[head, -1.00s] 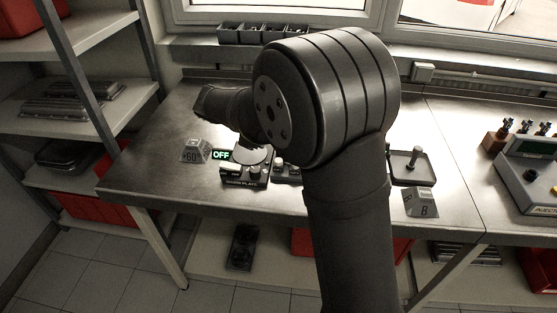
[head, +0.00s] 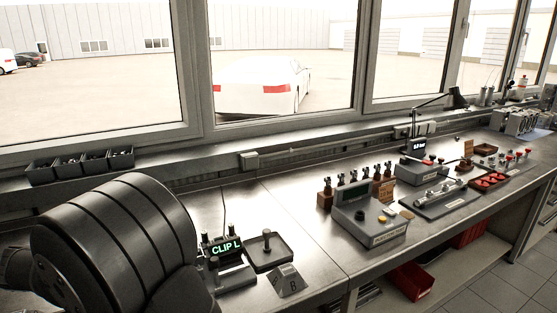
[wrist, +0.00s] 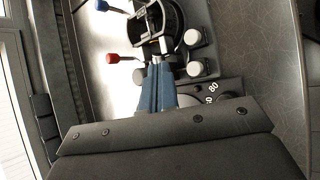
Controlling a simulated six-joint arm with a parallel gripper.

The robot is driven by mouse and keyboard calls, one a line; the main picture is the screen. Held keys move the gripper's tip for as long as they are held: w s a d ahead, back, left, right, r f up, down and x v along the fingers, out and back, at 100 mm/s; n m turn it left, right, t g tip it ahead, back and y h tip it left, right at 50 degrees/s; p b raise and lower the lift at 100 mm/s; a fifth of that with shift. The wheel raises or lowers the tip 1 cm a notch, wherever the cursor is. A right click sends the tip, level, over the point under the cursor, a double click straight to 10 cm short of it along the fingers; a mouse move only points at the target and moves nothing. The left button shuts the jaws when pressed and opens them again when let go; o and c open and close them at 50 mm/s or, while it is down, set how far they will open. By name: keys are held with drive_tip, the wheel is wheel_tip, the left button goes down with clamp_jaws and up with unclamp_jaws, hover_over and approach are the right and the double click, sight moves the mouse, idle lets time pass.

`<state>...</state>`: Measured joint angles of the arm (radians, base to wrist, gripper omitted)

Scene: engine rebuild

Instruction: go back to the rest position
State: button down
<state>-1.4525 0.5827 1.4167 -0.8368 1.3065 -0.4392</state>
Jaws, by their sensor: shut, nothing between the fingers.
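My gripper (wrist: 160,68) shows in the wrist view as two blue fingers pressed together, shut with nothing between them. The tips point at a dark fixture with a round ring (wrist: 170,25); I cannot tell whether they touch it. White knobs (wrist: 195,68) and a dial marked 80 (wrist: 212,88) are beside the fingers. In the head view my arm's large dark joint fills the lower left, and my gripper is out of sight there.
In the head view, a device lit CLIP L (head: 226,247), a tray with a peg (head: 268,252) and a grey marked block (head: 287,281) stand right of my arm. A grey console (head: 367,218) stands further right. Small bins (head: 80,165) line the sill. Bench between is clear.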

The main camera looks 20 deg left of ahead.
wheel_tip(320, 180, up, 3)
drive_tip(key=shift+r, duration=0.2)
wheel_tip(320, 180, down, 5)
drive_tip(key=shift+f, duration=0.1)
wheel_tip(320, 180, up, 6)
drive_tip(key=f, duration=0.1)
drive_tip(key=w+a+f+m+g+y, duration=0.3)
drive_tip(key=w+a+m+g, duration=0.1)
drive_tip(key=a+m, duration=0.25)
drive_tip(key=w+a+m+g+y, duration=0.1)
drive_tip(key=w+m+g+y, duration=0.15)
drive_tip(key=w+m, duration=0.75)
drive_tip(key=s+d+r+m+h, duration=0.15)
drive_tip(key=d+r, duration=0.25)
drive_tip(key=r, duration=0.6)
drive_tip(key=shift+t, duration=0.55)
drive_tip(key=x, duration=1.3)
drive_tip(key=shift+s+a+f, duration=0.1)
drive_tip(key=shift+s+a, duration=0.05)
drive_tip(key=shift+s, duration=0.15)
